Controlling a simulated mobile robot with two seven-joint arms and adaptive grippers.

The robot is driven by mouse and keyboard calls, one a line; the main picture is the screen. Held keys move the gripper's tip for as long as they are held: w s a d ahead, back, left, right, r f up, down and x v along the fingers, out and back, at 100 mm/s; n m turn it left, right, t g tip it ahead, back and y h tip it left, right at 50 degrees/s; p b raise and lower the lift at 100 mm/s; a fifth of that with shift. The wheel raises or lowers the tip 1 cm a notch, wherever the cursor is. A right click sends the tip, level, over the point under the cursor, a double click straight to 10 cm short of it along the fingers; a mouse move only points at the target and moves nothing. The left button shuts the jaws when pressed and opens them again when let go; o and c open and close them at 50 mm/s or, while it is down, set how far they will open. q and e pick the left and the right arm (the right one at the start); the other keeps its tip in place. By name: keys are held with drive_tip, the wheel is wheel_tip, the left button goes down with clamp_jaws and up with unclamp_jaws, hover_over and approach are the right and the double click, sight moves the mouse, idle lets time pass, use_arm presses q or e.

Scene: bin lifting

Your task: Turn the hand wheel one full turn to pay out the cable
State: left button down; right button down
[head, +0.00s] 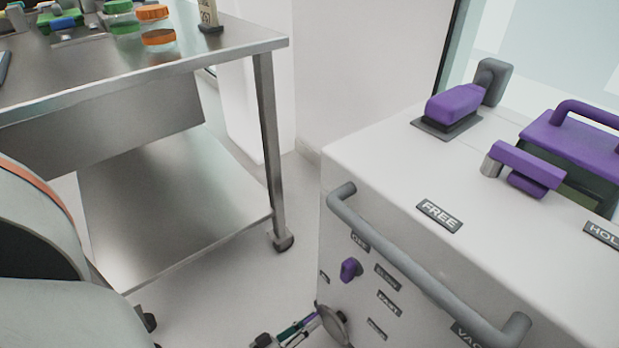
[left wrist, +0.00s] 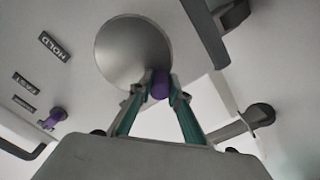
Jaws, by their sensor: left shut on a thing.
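The hand wheel is a round grey disc (left wrist: 132,52) with a purple handle (left wrist: 160,85) at its rim. My left gripper (left wrist: 159,92) is shut on that purple handle, one teal-sided finger on each side. In the head view the wheel (head: 334,325) shows edge-on at the bottom, on the front of a white cabinet (head: 500,175). My left gripper (head: 305,328) reaches it there from the left, partly cut off by the picture edge. No cable can be made out. My right gripper is not in view.
The cabinet front has a grey rail (head: 420,265), a purple knob (head: 350,269) and several labels. Purple-handled levers (head: 455,104) stand on its top. A steel cart (head: 180,200) with lidded jars (head: 158,37) stands to the left. Clear floor lies between cart and cabinet.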

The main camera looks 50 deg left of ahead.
use_arm(q)
drive_tip(key=shift+d+f+n, duration=0.15)
drive_tip(key=shift+f+n, duration=0.15)
drive_tip(key=shift+n, duration=0.4)
drive_tip(key=shift+s, duration=0.1)
drive_tip(key=c, duration=1.9)
unclamp_jaws()
drive_tip(key=s, duration=0.7)
drive_tip(key=shift+s+a, duration=0.2)
drive_tip(key=shift+a, duration=0.1)
